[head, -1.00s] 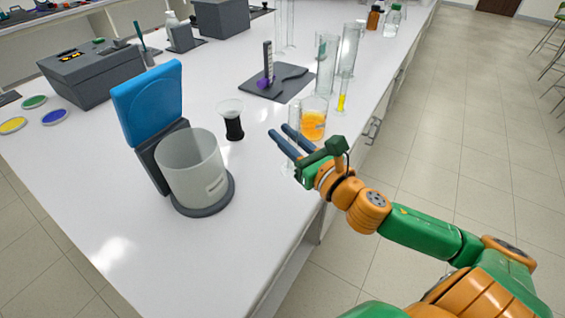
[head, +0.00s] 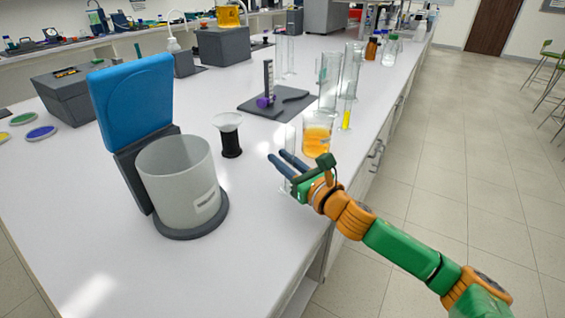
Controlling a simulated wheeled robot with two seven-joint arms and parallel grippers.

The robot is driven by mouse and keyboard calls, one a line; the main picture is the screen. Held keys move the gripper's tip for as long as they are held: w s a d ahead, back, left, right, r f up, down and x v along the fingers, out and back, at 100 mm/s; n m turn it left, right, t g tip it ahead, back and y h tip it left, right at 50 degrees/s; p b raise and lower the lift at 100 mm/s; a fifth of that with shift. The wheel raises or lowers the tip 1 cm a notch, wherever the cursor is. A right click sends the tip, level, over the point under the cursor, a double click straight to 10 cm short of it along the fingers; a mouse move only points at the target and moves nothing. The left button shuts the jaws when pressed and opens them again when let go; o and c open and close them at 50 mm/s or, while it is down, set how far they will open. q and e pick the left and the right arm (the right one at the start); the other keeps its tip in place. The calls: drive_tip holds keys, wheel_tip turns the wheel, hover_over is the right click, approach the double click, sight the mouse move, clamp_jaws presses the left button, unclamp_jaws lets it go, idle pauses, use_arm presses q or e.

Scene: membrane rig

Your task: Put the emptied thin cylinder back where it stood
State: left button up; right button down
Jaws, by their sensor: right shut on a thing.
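My right gripper (head: 283,163) is shut on a thin clear glass cylinder (head: 289,136) near the right edge of the white bench. The cylinder looks upright and empty. The fingers and hand hide part of it, and I cannot tell if its foot touches the bench. A beaker of orange liquid (head: 317,141) stands just behind and right of the hand. My left gripper is out of view.
A thin cylinder with yellow liquid (head: 347,114) and taller clear cylinders (head: 329,80) stand behind the beaker. A black-filled funnel vessel (head: 231,142) and a large frosted container (head: 180,185) stand left. The bench front is clear.

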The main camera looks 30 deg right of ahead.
drive_tip(key=c, duration=0.7)
unclamp_jaws()
drive_tip(key=shift+c, duration=0.2)
drive_tip(key=s, duration=0.2)
drive_tip(key=s+b, duration=0.1)
drive_tip(key=s, duration=0.3)
drive_tip(key=shift+s+d, duration=0.1)
drive_tip(key=shift+d, duration=0.3)
drive_tip(key=shift+s+d+r+p, duration=0.1)
drive_tip(key=shift+s+d+p, duration=0.15)
drive_tip(key=shift+s, duration=1.2)
drive_tip(key=shift+s+d+r+p, duration=0.1)
drive_tip(key=shift+s+d, duration=0.1)
drive_tip(key=shift+s, duration=1.25)
drive_tip(key=shift+f, duration=0.1)
